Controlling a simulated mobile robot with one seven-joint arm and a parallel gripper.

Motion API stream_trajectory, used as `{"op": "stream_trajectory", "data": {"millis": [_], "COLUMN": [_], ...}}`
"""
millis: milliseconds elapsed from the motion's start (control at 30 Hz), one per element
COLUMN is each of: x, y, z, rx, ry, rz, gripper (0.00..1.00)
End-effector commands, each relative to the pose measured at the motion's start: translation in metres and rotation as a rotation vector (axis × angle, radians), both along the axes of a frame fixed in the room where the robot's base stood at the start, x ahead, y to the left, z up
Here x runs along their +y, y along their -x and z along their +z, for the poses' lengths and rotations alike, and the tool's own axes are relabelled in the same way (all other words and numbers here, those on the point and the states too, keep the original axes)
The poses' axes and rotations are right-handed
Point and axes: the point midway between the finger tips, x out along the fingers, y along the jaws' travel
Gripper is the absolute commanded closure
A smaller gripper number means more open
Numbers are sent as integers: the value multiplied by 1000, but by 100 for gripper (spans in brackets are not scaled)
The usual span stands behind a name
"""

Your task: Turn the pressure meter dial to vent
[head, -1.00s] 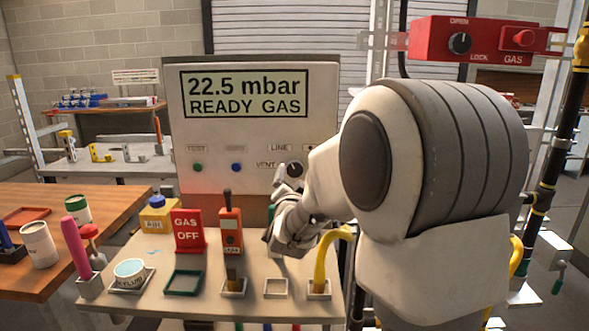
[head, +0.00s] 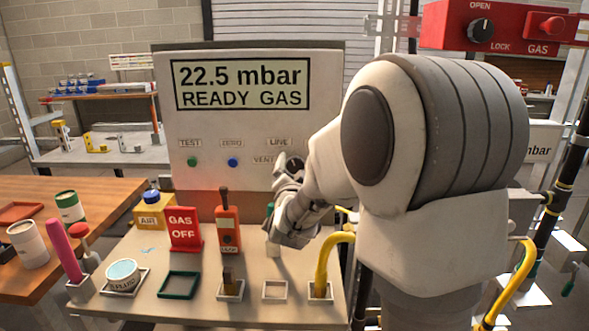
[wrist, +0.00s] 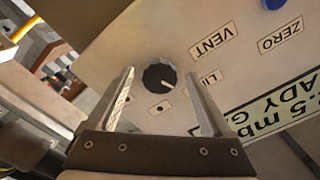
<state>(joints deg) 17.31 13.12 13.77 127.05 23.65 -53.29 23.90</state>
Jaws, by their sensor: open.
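The pressure meter (head: 235,130) is a pale panel whose screen reads 22.5 mbar, READY GAS. Its black round dial (wrist: 158,76) shows in the wrist view. The dial's white mark points to the lower right there, nearer the LINE label (wrist: 203,80) than the VENT label (wrist: 213,42). My gripper (wrist: 158,72) is open and empty. Its two fingers lie either side of the dial in that view; I see no contact, and the remaining gap is unclear. In the head view my gripper (head: 287,182) is just below the dial, and my arm hides the panel's right part.
A bench (head: 200,305) below the panel holds a red GAS OFF sign (head: 185,229), an orange handheld device (head: 228,230) and a yellow curved handle (head: 322,265). A red gas switch box (head: 505,27) is at the upper right. A wooden table (head: 100,200) is at left.

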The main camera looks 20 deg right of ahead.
Motion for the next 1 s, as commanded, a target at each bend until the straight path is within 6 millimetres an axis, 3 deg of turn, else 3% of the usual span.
{"op": "stream_trajectory", "data": {"millis": [167, 600, 1000], "x": [0, 0, 0], "y": [0, 0, 0], "z": [0, 0, -1], "rx": [0, 0, 27], "ry": [0, 0, 72], "rz": [0, 0, 0], "gripper": [20, 99, 100]}}
